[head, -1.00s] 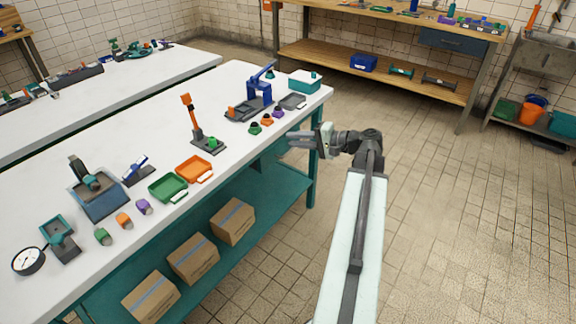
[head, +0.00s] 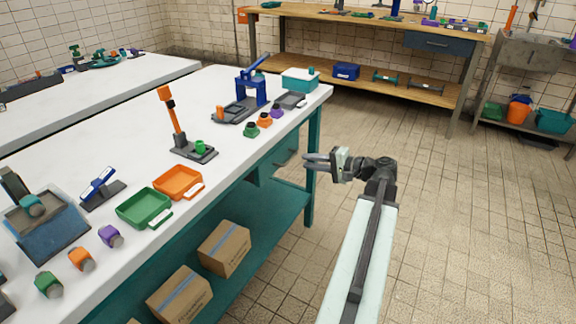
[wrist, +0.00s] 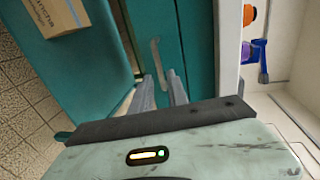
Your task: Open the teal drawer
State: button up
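The teal drawer (head: 281,155) sits under the white top of the near workbench, close to its right-hand end, and looks shut. In the wrist view its flat teal front (wrist: 178,30) fills the upper middle, with a pale grey bar handle (wrist: 157,62) on it. My gripper (head: 305,161) is beside the bench end, pointing left toward the drawer front.
The white workbench top (head: 110,160) holds a green tray (head: 143,207), an orange tray (head: 178,183) and a blue press (head: 250,90). A teal bench leg (head: 313,150) stands near my gripper. Cardboard boxes (head: 224,248) sit on the lower shelf. The tiled floor to the right is clear.

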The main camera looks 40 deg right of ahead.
aim_at(290, 158)
jog(key=b+x, duration=0.1)
jog(key=x, duration=0.7)
jog(key=shift+s, duration=0.1)
grip_shut()
dwell(1.3)
